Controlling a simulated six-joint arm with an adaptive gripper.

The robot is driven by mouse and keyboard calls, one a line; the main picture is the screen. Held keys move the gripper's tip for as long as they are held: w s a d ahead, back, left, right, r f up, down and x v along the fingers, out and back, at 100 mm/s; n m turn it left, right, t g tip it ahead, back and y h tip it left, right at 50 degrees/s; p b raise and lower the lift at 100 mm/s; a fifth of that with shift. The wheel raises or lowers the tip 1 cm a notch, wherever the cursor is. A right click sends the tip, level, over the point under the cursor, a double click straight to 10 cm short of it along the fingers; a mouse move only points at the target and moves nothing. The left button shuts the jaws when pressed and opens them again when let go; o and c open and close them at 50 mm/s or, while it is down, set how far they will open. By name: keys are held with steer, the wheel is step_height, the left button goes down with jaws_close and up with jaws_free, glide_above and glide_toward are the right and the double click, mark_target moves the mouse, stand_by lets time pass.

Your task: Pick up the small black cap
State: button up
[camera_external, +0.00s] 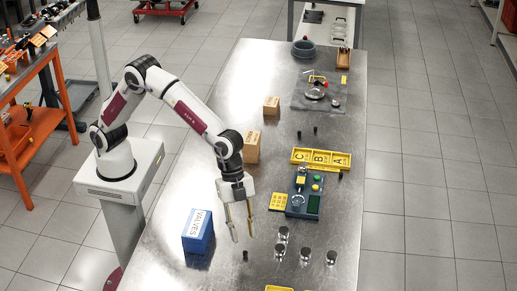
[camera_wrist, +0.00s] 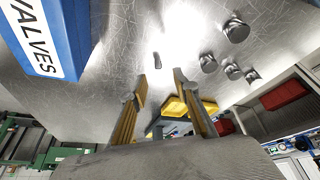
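A small black cap (camera_external: 245,255) stands on the metal table, just in front of my gripper in the external view. A small dark piece, seemingly the same cap (camera_wrist: 157,61), shows in the wrist view beyond the gap between the fingertips. My gripper (camera_external: 242,238) points down above the table with its two yellowish fingers apart and nothing between them. It also shows open in the wrist view (camera_wrist: 160,76). Other small black pieces (camera_external: 315,130) stand farther back on the table; I cannot tell their exact shape.
A blue VALVES box (camera_external: 198,232) stands left of my gripper. Several silver pistons (camera_external: 305,256) stand to the right. A blue fixture (camera_external: 303,194), a yellow lettered tray (camera_external: 321,159) and cardboard boxes (camera_external: 251,147) are farther back. The table around the cap is clear.

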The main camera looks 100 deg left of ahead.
mark_target(245, 252)
steer(key=shift+w+d+f, duration=0.1)
steer(key=shift+d+f, duration=0.05)
steer(key=shift+f, duration=0.3)
steer(key=shift+x, duration=2.6)
steer(key=c, duration=0.8)
